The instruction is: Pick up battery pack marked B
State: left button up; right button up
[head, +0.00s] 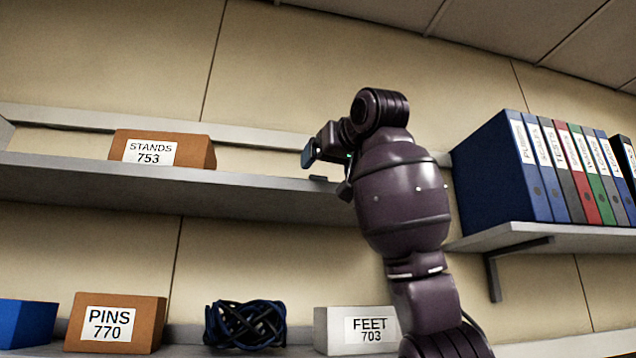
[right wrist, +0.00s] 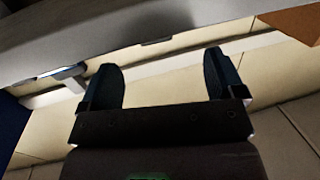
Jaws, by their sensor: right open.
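My right gripper (head: 325,170) is raised at the upper shelf (head: 240,194), to the right of the STANDS box. It also shows in the right wrist view (right wrist: 160,72), with its two dark fingers wide apart and nothing between them. A small dark flat thing (head: 318,178) shows at the shelf by the fingers. A small dark shape (right wrist: 156,42) also shows at the shelf edge in the right wrist view, beyond the fingers. I cannot tell whether either is a battery pack; no letter B is readable. My left gripper is not in view.
An orange STANDS 753 box (head: 190,150) stands on the upper shelf. Several binders (head: 500,170) fill the right shelf. Below are a PINS 770 box (head: 150,315), a dark cable bundle (head: 245,324), a white FEET 703 box (head: 330,330) and a blue box (head: 28,325).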

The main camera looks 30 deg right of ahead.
aim_at(320, 176)
jog(key=shift+w+f, duration=0.1)
jog(key=shift+w, duration=0.7)
jog(key=shift+w+d, duration=0.1)
jog(key=shift+w, duration=0.2)
jog(key=w, duration=0.1)
jog(key=w+p, duration=0.2)
jog(key=w, duration=0.1)
jog(key=shift+d+f, duration=0.1)
jog(key=shift+d, duration=0.25)
jog(key=shift+w, duration=0.2)
jog(key=c, duration=0.8)
jog(key=shift+c, duration=1)
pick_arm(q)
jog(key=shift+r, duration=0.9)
pick_arm(e)
jog(key=shift+c, duration=0.4)
